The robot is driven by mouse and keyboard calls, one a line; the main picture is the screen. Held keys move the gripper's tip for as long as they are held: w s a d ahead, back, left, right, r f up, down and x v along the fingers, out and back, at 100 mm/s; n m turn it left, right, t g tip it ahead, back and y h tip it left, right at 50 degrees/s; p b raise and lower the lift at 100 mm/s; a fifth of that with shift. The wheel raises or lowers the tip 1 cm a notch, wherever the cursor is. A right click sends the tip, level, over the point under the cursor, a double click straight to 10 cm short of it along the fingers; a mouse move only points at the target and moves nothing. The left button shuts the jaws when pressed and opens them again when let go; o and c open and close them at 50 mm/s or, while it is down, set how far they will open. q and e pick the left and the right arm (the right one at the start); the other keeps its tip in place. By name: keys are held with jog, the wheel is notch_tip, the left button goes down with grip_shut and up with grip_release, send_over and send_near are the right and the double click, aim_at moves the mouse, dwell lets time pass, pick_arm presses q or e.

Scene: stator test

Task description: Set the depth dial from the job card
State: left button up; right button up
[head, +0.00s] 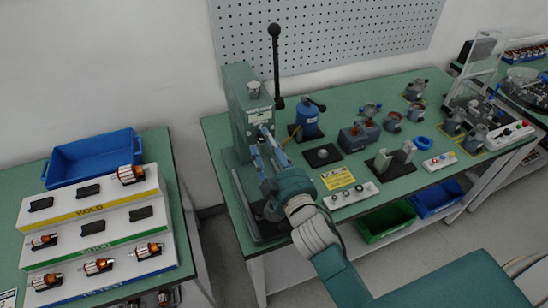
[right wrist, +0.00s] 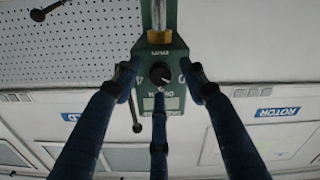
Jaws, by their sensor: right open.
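The depth dial (right wrist: 161,74) is a round black knob on a dark green panel in the right wrist view. The panel appears upside down, with marks beside the knob and partly hidden lettering. My right gripper (right wrist: 160,85) is open, its blue fingers spread around the dial's sides; contact cannot be told. In the head view this gripper (head: 268,150) is at the front of the green press (head: 240,100), and the dial is hidden. A yellow card (head: 338,178), possibly the job card, lies on the bench; its text is too small to read. My left gripper is out of view.
A black-knobbed lever (head: 275,60) rises beside the press. A blue tool (head: 307,118), a black pad (head: 322,155) and a white button strip (head: 350,195) are close by on the green bench (head: 350,95). A stepped rotor rack (head: 95,230) stands left, across a gap.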

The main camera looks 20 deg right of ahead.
jog(key=s, duration=1.1)
jog(key=shift+s+d, duration=0.15)
jog(key=shift+d, duration=0.05)
jog(key=shift+f, duration=0.1)
jog(key=s+d+f+m+g+h, duration=0.1)
jog(key=s+d+f+m+g, duration=0.1)
jog(key=s+d+f+g, duration=0.3)
jog(key=s+f+m+g+h, duration=0.1)
jog(key=f+m+g, duration=0.1)
jog(key=f, duration=0.5)
jog(key=s+a+f+g+y, duration=0.1)
jog(key=s+f+g, duration=0.25)
jog(key=s, duration=0.25)
jog(key=s+a+f+g+y, duration=0.1)
jog(key=s+f+g, duration=0.25)
jog(key=s, duration=0.35)
jog(key=s+f+g+b, duration=0.1)
jog(key=s+f+b, duration=0.1)
jog(key=f, duration=1.4)
jog(key=s+f+g+b, duration=0.1)
jog(key=f+b, duration=0.1)
jog(key=f, duration=1.4)
jog(key=s+d+f+g+b, duration=0.1)
jog(key=s+d+f+b, duration=0.2)
jog(key=s+f, duration=1.3)
jog(key=shift+s+f+n+h, duration=0.2)
jog(key=shift+f+n+h, duration=0.1)
jog(key=shift+f, duration=0.15)
